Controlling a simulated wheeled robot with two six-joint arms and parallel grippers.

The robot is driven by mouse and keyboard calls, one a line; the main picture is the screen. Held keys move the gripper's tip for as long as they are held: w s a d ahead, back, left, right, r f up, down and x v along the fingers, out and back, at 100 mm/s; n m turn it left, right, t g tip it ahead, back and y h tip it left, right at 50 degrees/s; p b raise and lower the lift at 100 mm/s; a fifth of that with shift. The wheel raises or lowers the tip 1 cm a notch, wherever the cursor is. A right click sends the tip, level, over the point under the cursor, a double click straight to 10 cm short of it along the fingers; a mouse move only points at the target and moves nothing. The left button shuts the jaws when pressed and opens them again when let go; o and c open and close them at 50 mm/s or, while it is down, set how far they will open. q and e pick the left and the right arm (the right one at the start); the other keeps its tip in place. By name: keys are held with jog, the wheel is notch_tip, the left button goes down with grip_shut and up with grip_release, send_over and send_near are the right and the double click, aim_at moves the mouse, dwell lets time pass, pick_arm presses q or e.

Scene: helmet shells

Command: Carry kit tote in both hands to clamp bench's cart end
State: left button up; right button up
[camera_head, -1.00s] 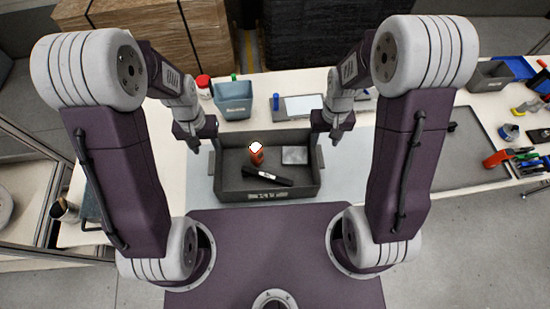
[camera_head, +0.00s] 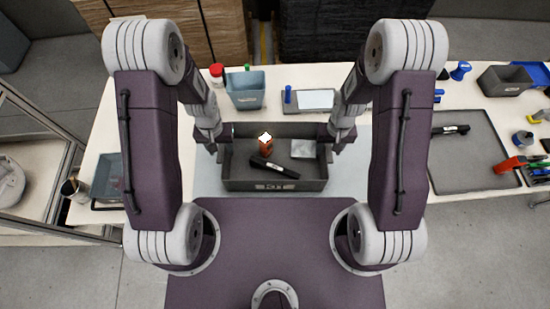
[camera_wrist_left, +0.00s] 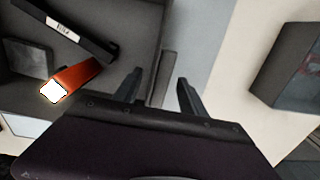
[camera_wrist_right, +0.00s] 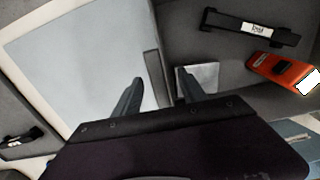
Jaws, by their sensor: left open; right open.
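The kit tote (camera_head: 275,185) is a dark grey open box on the bench in front of me. Inside lie an orange item with a white end (camera_head: 266,143), a black bar with a white label (camera_head: 274,168) and a light grey square (camera_head: 303,148). My left gripper (camera_head: 217,152) is open at the tote's left side; in the left wrist view the tote's side handle (camera_wrist_left: 164,78) stands between its fingers (camera_wrist_left: 160,90). My right gripper (camera_head: 334,148) is open at the right side; the right wrist view shows the other handle (camera_wrist_right: 154,78) between its fingers (camera_wrist_right: 160,90).
A blue-grey bin (camera_head: 246,90) and a flat device with a pale screen (camera_head: 313,99) stand behind the tote. A grey tray (camera_head: 470,150) with a black bar lies to the right, beside several tools.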

pick_arm(q)
jog(key=shift+f, duration=0.1)
pick_arm(e)
jog(key=shift+f, duration=0.1)
pick_arm(q)
jog(key=shift+c, duration=0.6)
pick_arm(e)
jog(key=shift+c, duration=0.6)
pick_arm(q)
grip_shut()
pick_arm(e)
grip_shut()
